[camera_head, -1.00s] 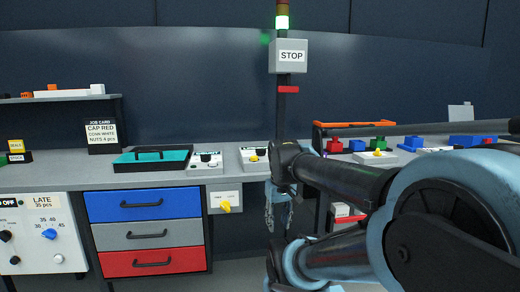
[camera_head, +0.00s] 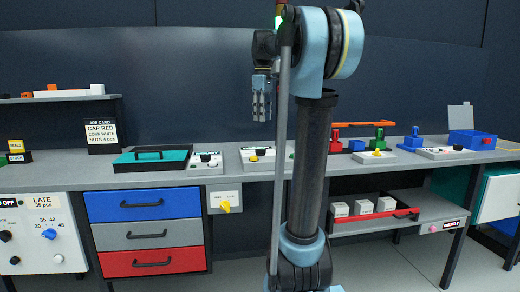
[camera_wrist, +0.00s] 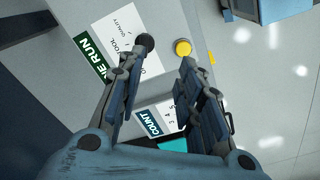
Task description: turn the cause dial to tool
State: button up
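In the wrist view a black round dial (camera_wrist: 144,42) stands on a white label sheet (camera_wrist: 122,46). The sheet carries small words, including "QUALITY" and one ending in "OOL", and a green "RUN" strip. Which word the dial points to is too small to tell. A yellow button (camera_wrist: 182,48) sits beside it. My gripper (camera_wrist: 161,64) is open and empty, with its fingertips on either side of the view below the dial. In the head view my gripper (camera_head: 262,112) hangs pointing down above the bench panel (camera_head: 246,164); the dial cannot be made out there.
A panel marked "COUNT" (camera_wrist: 155,122) lies between the fingers in the wrist view. A teal tray (camera_head: 150,160) stands left on the bench. Coloured blocks and a blue box (camera_head: 468,140) are to the right. Drawers (camera_head: 145,235) are below.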

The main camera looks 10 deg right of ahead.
aim_at(261, 152)
jog(key=w+r+n, duration=0.1)
jog(key=w+r, duration=0.2)
jog(key=w, duration=0.1)
notch_tip(261, 152, down, 18)
jog(key=shift+r, duration=0.15)
dwell(0.4)
grip_shut()
